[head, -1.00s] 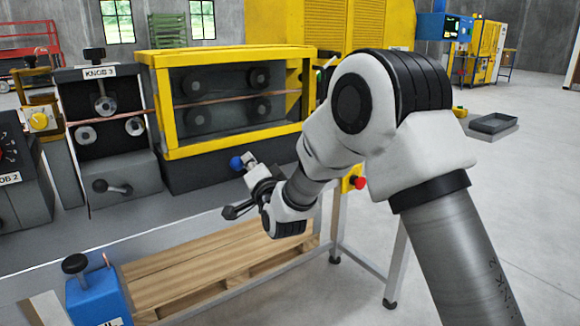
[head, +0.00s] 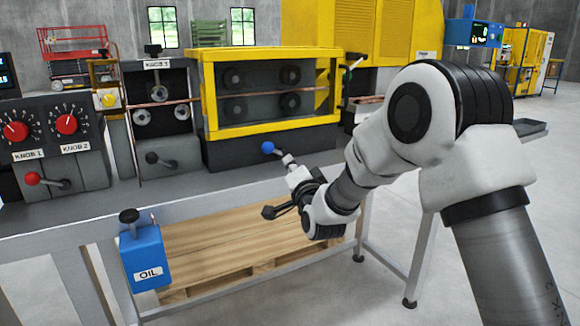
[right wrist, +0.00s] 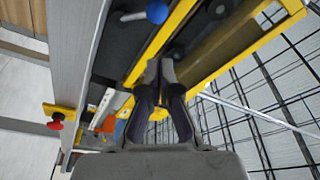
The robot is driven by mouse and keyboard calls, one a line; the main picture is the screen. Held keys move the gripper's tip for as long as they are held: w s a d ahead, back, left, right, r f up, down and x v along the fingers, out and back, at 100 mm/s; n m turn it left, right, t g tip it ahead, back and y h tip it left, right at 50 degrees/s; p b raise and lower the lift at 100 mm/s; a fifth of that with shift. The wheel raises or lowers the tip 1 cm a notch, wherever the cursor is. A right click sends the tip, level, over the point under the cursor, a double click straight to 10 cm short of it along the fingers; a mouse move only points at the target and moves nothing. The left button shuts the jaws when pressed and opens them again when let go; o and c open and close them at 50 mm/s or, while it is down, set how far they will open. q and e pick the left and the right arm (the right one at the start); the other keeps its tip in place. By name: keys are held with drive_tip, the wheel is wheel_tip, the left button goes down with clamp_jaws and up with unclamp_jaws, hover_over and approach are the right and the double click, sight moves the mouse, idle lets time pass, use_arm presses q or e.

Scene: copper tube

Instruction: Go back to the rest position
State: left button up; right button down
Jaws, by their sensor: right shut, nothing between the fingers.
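My right gripper (head: 285,202) is in front of the workbench, below the yellow-framed machine, with its arm reaching in from the right. In the right wrist view its two dark fingers (right wrist: 160,72) come together at the tips, with nothing between them. In the head view a lever with a blue ball (head: 268,147) stands just beyond the gripper, and the ball also shows in the right wrist view (right wrist: 157,11). I cannot tell whether the gripper touches the lever. My left gripper is in neither view.
The yellow-framed machine (head: 208,100) stands on the workbench (head: 95,208), with a copper tube (head: 178,102) running into it. A knob panel (head: 50,130) with a red-ball lever (head: 33,178) is at left. A blue oil can (head: 143,258) is at the bench front; wooden boards (head: 235,240) lie below.

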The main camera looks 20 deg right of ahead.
drive_tip(key=s+a+f+n+g+y+p, duration=0.1)
drive_tip(key=s+f+g+p, duration=0.35)
drive_tip(key=f, duration=0.85)
drive_tip(key=s+a+f+n+g+p, duration=0.1)
drive_tip(key=s+f+g+p, duration=0.3)
drive_tip(key=f, duration=1)
drive_tip(key=s+a+f+n+g+p, duration=0.1)
drive_tip(key=s+f+g, duration=0.1)
drive_tip(key=s+f, duration=0.35)
drive_tip(key=s+f+n+g+y, duration=0.1)
drive_tip(key=s+f+g, duration=0.1)
drive_tip(key=s, duration=0.7)
drive_tip(key=s+a+f+n+g+p, duration=0.1)
drive_tip(key=s+f+g, duration=0.1)
drive_tip(key=s+f, duration=0.35)
drive_tip(key=s+r+n+g, duration=0.1)
drive_tip(key=s+n+g, duration=0.4)
drive_tip(key=s, duration=1.2)
drive_tip(key=shift+a+n+y, duration=0.3)
drive_tip(key=shift+a+n, duration=0.1)
drive_tip(key=shift+n, duration=0.8)
